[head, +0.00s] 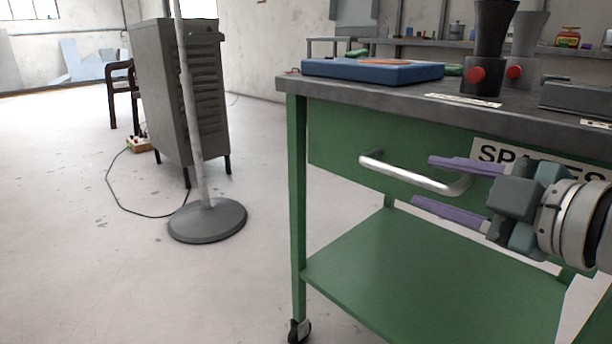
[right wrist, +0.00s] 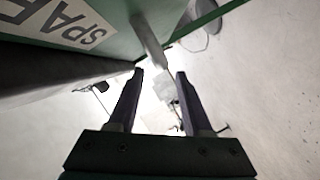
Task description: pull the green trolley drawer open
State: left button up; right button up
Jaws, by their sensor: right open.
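The green trolley drawer (head: 335,150) has a pale metal bar handle (head: 410,177) and a white label with black letters (head: 490,152). Its front looks flush under the grey trolley top. My right gripper (head: 423,180) comes in from the right, open, with one purple finger above the handle and one below it in the head view. In the right wrist view the handle (right wrist: 150,42) shows just beyond the open fingertips (right wrist: 159,73), nearer the left finger. I see no contact. My left gripper is not in view.
The trolley top (head: 400,97) carries a blue flat case (head: 372,72) and dark cups with red knobs (head: 490,45). A green lower shelf (head: 430,275) lies below. A pole on a round base (head: 207,222) and a grey cabinet (head: 180,95) stand left. Floor between is clear.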

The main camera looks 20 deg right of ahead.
aim_at(417, 178)
jog(key=shift+b+x, duration=0.85)
jog(key=shift+x, duration=2.3)
jog(key=shift+r, duration=0.1)
jog(key=shift+c, duration=0.4)
grip_shut()
